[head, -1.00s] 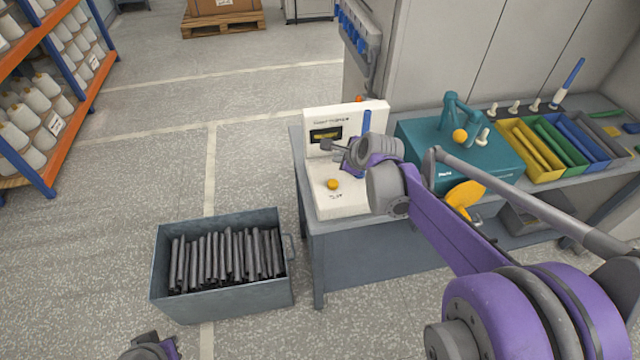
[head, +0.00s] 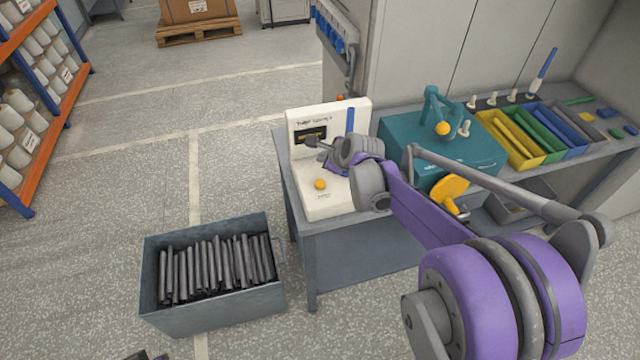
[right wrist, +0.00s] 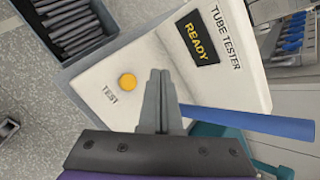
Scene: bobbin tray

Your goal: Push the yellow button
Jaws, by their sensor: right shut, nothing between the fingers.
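The yellow button (head: 320,184) is a small round knob on the flat base of the white tube tester (head: 333,204). In the right wrist view the button (right wrist: 127,82) lies beside the word TEST, left of my fingers. My right gripper (head: 312,142) is shut and empty. It is above the tester's base, in front of its upright panel, apart from the button. Its closed fingers also show in the right wrist view (right wrist: 160,75). The small display (right wrist: 202,42) reads READY. Only a dark bit of my left gripper (head: 140,355) shows at the bottom edge.
A blue tube (head: 350,122) stands at the tester, close to my right gripper. A teal machine (head: 400,133) with yellow parts and coloured bins (head: 510,150) stand to the right on the bench. A grey crate (head: 215,307) of dark tubes stands on the floor at left.

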